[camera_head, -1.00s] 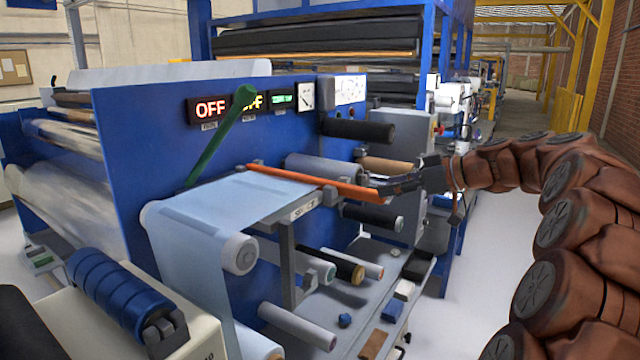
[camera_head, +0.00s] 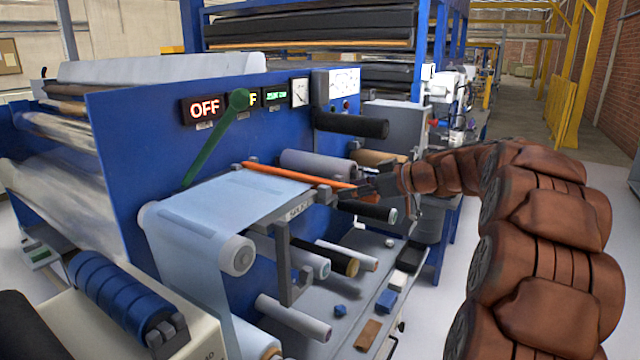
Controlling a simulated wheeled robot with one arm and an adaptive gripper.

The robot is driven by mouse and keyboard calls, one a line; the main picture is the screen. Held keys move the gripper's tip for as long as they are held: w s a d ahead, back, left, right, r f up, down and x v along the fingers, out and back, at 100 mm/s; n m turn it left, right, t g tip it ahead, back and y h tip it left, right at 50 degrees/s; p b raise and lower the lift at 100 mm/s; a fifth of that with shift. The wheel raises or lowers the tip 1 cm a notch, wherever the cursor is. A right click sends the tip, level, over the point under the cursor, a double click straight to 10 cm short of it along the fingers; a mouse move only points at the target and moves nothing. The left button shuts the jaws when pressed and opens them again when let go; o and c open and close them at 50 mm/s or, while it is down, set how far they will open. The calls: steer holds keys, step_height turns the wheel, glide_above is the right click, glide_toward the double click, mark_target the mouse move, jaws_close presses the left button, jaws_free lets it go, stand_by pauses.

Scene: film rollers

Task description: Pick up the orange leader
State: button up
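The orange leader (camera_head: 283,173) is a long thin bar lying along the back edge of the pale film sheet, slanting down to the right. Its right end reaches my gripper (camera_head: 358,191). My gripper is dark and comes in from the right at the end of my brown arm. Its fingers are at or very near the leader's right end. They are small and overlap the leader, so I cannot tell whether they are closed on it.
The blue machine panel (camera_head: 140,150) with an OFF display stands behind and left. A green lever (camera_head: 215,140) rises beside the film (camera_head: 225,205). A dark roller (camera_head: 350,124) and a grey roller (camera_head: 318,163) stick out nearby. Small blocks (camera_head: 386,301) lie on the lower shelf.

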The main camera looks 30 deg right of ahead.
jaws_close()
steer(key=shift+r, duration=0.15)
stand_by(0.4)
steer(key=shift+r+b, duration=0.9)
steer(key=shift+r, duration=0.75)
steer(key=s+a+r+b, duration=0.1)
steer(key=s+a+b, duration=0.4)
steer(key=s+a, duration=0.4)
steer(key=s, duration=0.4)
steer(key=shift+r, duration=0.2)
steer(key=shift+s+r, duration=0.1)
steer(key=shift+r+p, duration=0.55)
steer(key=shift+r, duration=1.95)
